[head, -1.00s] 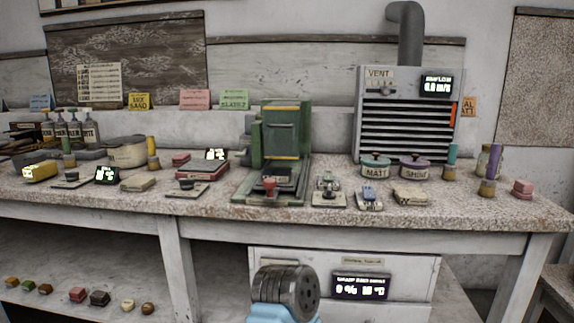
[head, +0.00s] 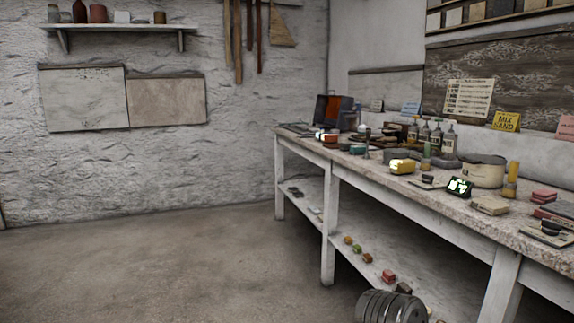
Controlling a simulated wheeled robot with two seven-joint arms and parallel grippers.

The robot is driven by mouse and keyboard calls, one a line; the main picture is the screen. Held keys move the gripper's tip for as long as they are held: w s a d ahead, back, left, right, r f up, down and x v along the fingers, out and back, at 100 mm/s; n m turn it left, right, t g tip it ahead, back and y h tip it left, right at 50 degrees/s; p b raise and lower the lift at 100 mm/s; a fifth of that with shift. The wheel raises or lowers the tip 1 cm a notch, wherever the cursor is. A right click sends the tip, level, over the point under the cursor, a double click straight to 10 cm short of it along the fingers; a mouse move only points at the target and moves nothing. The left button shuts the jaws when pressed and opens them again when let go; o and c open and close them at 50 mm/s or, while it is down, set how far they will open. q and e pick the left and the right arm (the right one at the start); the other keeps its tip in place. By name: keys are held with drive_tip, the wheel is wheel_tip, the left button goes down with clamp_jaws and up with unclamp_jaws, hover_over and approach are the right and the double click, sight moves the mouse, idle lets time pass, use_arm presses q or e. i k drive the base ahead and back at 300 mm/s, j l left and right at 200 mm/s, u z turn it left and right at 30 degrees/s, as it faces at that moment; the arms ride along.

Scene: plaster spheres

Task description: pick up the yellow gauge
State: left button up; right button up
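A yellow gauge (head: 404,166) with a lit display on its left end lies on the workbench (head: 395,190), on the right side of the head view. It sits near the bench's front edge, and no gripper is close to it. Neither of my grippers is in view. A dark ribbed cylinder at the bottom edge looks like part of my own arm.
A small black display (head: 459,187), a grey tub (head: 484,172) and several bottles (head: 437,138) stand near the gauge. Small coloured blocks (head: 388,276) lie on the lower shelf. The floor (head: 170,265) left of the bench is clear.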

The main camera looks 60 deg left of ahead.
sight(407, 166)
drive_tip(key=u, duration=1.3)
drive_tip(key=z, duration=1.35)
drive_tip(key=u, duration=1.35)
drive_tip(key=z, duration=0.25)
drive_tip(key=i+j+z, duration=0.25)
drive_tip(key=j+z, duration=0.25)
drive_tip(key=j, duration=0.2)
drive_tip(key=i+j+z, duration=0.2)
drive_tip(key=j, duration=0.2)
drive_tip(key=k, duration=0.1)
